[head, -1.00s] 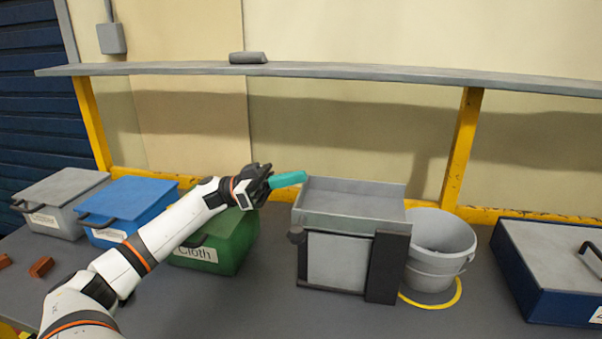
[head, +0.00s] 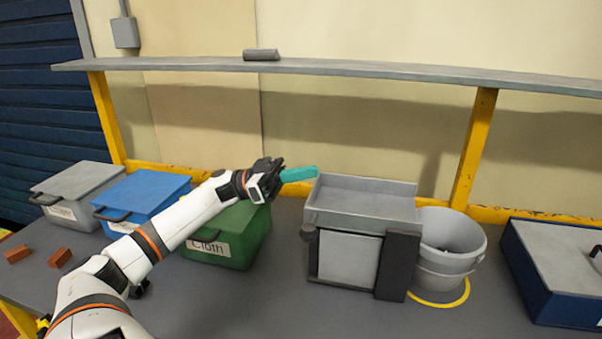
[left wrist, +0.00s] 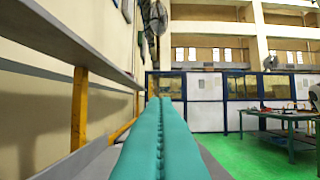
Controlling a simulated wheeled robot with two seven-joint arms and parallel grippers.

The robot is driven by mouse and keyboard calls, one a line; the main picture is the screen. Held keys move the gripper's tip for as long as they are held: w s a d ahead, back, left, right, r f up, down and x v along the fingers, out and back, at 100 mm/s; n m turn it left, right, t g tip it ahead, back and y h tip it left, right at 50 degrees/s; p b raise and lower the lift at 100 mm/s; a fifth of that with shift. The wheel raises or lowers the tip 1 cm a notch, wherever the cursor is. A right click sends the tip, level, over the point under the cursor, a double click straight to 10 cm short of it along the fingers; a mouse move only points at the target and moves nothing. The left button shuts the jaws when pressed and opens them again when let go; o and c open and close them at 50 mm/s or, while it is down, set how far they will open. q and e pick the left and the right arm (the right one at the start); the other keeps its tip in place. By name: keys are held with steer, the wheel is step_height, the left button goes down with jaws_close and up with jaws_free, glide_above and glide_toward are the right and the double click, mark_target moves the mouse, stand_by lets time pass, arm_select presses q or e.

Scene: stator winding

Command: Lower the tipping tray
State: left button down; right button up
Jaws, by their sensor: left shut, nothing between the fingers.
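The grey tipping tray (head: 362,222) sits on top of a boxy stand (head: 347,262) with a dark post at its right and a dark knob (head: 309,232) at its upper left. The tray looks empty and about level, though I cannot tell its exact tilt. My left gripper (head: 314,173) has teal fingers, shut and empty, pointing right beside the tray's back left corner. I cannot tell whether they touch it. In the left wrist view the two fingers (left wrist: 160,140) lie pressed together. My right gripper is not in view.
A grey bucket (head: 448,245) stands right of the stand on a yellow ring. Green (head: 235,240), blue (head: 143,195) and grey (head: 80,190) lidded boxes stand at left. A dark blue case (head: 560,280) is at right. A shelf (head: 330,67) runs above.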

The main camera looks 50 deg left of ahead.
arm_select(q)
steer(key=f+b+v, duration=0.1)
steer(key=b+v, duration=0.1)
steer(key=v, duration=0.7)
steer(key=shift+w+d+f, duration=0.15)
steer(key=shift+d+f, duration=0.05)
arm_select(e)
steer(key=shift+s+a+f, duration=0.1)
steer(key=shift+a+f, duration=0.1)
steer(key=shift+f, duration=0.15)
